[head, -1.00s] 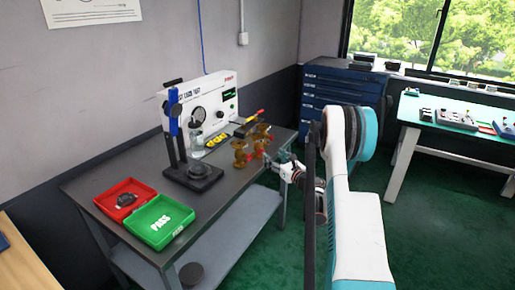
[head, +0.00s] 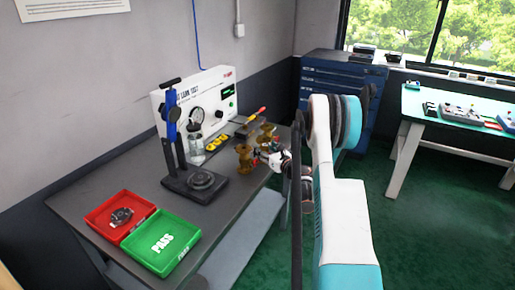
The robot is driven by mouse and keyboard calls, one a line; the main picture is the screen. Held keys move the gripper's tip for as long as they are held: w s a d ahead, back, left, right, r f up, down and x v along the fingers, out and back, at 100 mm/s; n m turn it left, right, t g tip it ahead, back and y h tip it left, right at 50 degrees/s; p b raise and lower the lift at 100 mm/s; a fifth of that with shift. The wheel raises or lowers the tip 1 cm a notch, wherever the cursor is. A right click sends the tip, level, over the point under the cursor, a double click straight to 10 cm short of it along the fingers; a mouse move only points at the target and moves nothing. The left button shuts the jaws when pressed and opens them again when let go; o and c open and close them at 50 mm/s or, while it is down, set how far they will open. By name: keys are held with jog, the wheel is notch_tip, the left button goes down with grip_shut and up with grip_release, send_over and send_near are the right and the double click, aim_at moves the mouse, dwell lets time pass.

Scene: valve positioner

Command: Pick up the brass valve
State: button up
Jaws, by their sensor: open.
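A brass valve (head: 244,157) stands upright on the dark bench, near its right edge. More brass shows just behind and to its right, close to my gripper, and is partly hidden by it. My gripper (head: 259,156) is open and reaches in from the right at the height of the brass parts. Its fingers are small in this view, and I cannot tell whether they touch the brass or whether any brass lies between them.
A leak test unit (head: 195,105) stands at the back of the bench (head: 215,215). A red tray (head: 120,215) and a green PASS tray (head: 160,243) lie at the front left. A screwdriver lies behind.

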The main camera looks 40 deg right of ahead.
jog(key=shift+w, duration=0.1)
jog(key=shift+r, duration=0.1)
jog(key=shift+c, duration=0.8)
grip_shut()
jog(key=shift+r, duration=0.15)
